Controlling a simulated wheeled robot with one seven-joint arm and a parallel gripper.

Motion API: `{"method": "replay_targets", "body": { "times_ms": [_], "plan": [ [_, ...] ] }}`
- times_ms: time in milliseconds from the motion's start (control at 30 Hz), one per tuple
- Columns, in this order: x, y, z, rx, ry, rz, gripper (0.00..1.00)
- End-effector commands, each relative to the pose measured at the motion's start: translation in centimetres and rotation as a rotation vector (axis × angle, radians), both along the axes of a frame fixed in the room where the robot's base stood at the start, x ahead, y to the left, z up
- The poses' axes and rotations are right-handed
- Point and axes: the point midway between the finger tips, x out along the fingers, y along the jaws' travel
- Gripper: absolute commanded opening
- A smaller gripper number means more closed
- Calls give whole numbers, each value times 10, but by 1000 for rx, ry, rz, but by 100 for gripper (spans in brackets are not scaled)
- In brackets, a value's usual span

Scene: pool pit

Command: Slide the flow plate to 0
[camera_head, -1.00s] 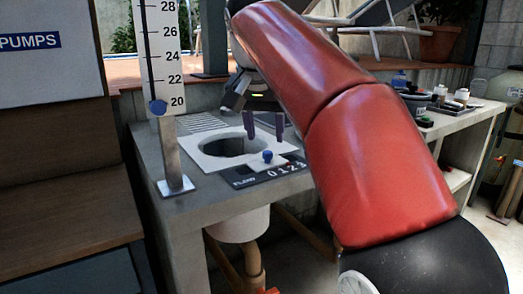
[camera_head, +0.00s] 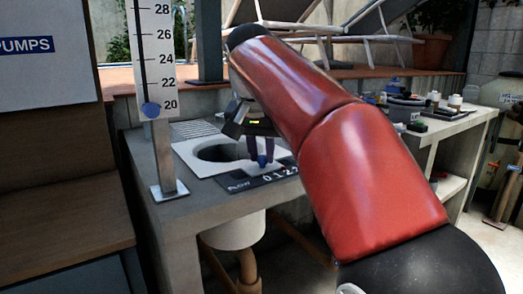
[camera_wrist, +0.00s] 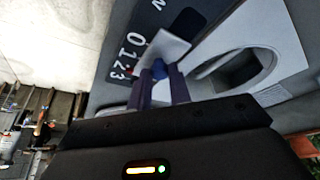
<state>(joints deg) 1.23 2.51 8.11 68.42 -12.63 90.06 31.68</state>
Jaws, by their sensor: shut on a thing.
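The flow plate is a small white slide with a blue knob, lying beside the round opening in the white panel (camera_head: 185,150). In the wrist view the flow plate (camera_wrist: 172,47) lies alongside the printed digits 0 to 3 (camera_wrist: 128,56). The exact digit it lines up with is hard to tell. My gripper (camera_head: 262,157) is shut on the blue knob (camera_wrist: 160,68), with one dark purple finger on each side. In the head view the fingers hide much of the plate and knob. The black FLOW scale (camera_head: 262,182) lies at the counter's front edge.
An upright gauge (camera_head: 156,70) with numbers stands on a metal foot at the counter's left. A slatted grate (camera_head: 195,129) lies behind the panel. A second counter (camera_head: 450,125) with small items is at the right.

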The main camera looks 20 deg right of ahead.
Motion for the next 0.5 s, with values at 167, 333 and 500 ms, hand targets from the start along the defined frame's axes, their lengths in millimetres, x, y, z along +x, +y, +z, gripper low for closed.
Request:
{"method": "replay_targets", "body": {
  "times_ms": [167,333,500],
  "plan": [
    [0,0,0,0,1,0,0],
    [-7,23,3,1,2,6,0],
    [-15,48,2,0,2,4,0]
  ]
}}
